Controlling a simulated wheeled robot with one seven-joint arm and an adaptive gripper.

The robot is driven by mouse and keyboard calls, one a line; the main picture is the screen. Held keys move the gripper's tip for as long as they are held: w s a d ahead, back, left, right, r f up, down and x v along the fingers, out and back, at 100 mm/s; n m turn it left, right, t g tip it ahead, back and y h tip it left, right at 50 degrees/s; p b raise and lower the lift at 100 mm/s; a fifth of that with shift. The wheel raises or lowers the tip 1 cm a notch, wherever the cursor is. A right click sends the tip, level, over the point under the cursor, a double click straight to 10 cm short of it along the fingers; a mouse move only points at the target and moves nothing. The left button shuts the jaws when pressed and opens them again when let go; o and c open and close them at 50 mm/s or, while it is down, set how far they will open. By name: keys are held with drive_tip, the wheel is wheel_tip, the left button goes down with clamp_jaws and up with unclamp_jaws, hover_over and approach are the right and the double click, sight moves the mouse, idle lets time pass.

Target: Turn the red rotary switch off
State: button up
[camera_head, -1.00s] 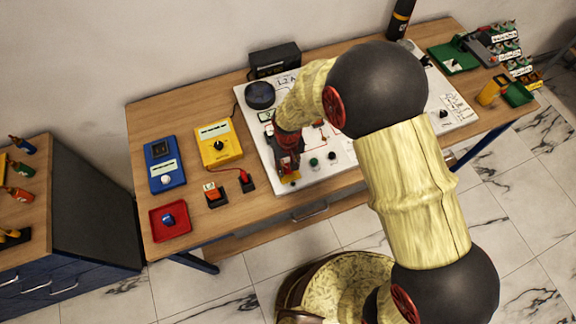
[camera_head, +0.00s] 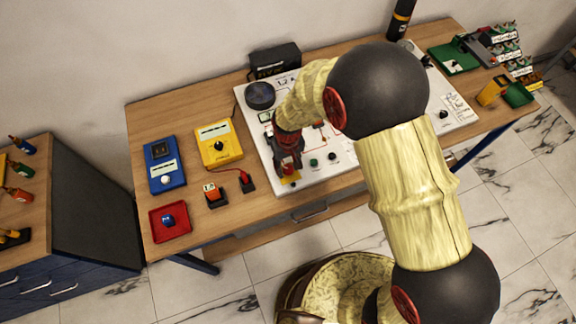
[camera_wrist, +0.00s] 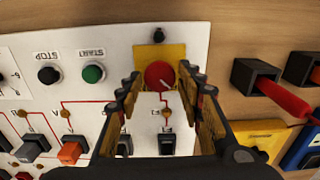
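The red rotary switch (camera_wrist: 159,74) sits on a yellow plate (camera_wrist: 173,52) on the white panel in the wrist view. A pale pointer mark on its knob runs toward the lower right. My gripper (camera_wrist: 164,88) is open, with one finger on each side of the knob and visible gaps between. In the head view my gripper (camera_head: 289,167) is low over the front left of the white panel. The yellow plate's edge (camera_head: 290,181) shows just below it; the red knob is hard to make out there.
A green START button (camera_wrist: 93,73) and a black STOP button (camera_wrist: 49,75) are left of the switch. A red plug (camera_wrist: 283,95) in a black socket lies to the right. The yellow meter (camera_head: 218,143) and red tray (camera_head: 170,222) stand left of the panel (camera_head: 328,178).

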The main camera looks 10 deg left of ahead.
sight(288, 169)
drive_tip(key=shift+o, duration=1.2)
wheel_tip(288, 169, up, 12)
drive_tip(key=shift+s, duration=0.1)
